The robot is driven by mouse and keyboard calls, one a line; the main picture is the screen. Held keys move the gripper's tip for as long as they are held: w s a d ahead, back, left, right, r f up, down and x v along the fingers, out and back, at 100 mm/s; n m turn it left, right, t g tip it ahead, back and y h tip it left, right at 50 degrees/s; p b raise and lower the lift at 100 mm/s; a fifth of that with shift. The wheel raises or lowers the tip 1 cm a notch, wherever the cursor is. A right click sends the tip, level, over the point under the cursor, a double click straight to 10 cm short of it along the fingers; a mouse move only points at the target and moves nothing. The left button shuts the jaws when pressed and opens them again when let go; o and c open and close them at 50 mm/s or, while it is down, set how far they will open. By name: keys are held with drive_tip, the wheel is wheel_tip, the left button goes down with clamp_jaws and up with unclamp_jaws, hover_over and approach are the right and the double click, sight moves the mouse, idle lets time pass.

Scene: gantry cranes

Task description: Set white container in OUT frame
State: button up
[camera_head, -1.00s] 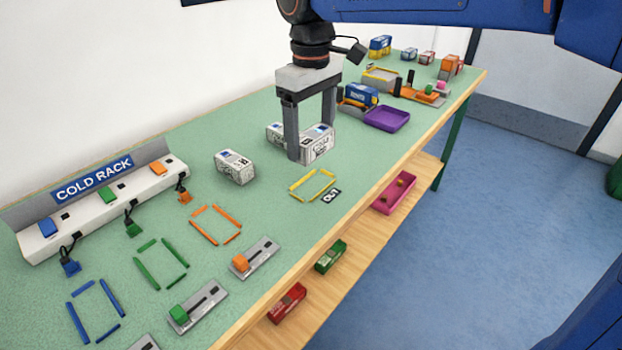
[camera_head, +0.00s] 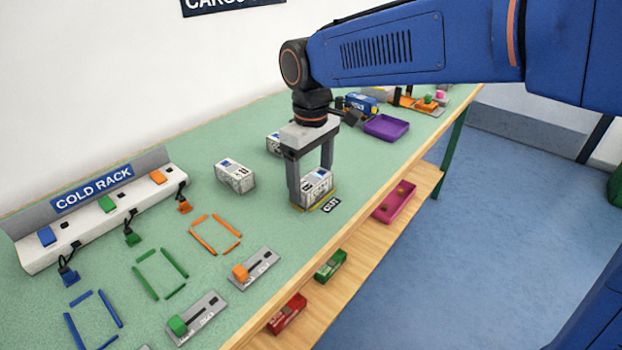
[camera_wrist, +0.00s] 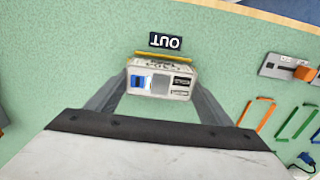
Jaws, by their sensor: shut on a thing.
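My gripper (camera_head: 311,185) is shut on a white container (camera_head: 317,184) with a blue patch and dark markings. The container also shows between the fingers in the wrist view (camera_wrist: 160,82). It is at the yellow OUT frame (camera_head: 309,208), beside the black OUT label (camera_head: 331,205). In the wrist view one yellow bar (camera_wrist: 162,56) shows along its far side; the rest of the frame is mostly hidden. I cannot tell whether the container touches the table. Two other white containers stand on the table, one left (camera_head: 235,176) and one behind the gripper (camera_head: 274,143).
The cold rack (camera_head: 104,207) with cables stands at the left. Blue, green and orange frames (camera_head: 215,234) and slider switches (camera_head: 253,268) lie in front. A purple tray (camera_head: 386,127) is behind right. A lower shelf holds a magenta tray (camera_head: 395,201) and small boxes.

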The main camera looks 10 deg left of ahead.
sight(311, 178)
drive_tip(key=o, duration=1.1)
drive_tip(key=shift+f, duration=0.1)
wheel_tip(311, 178, up, 12)
drive_tip(key=shift+r, duration=0.15)
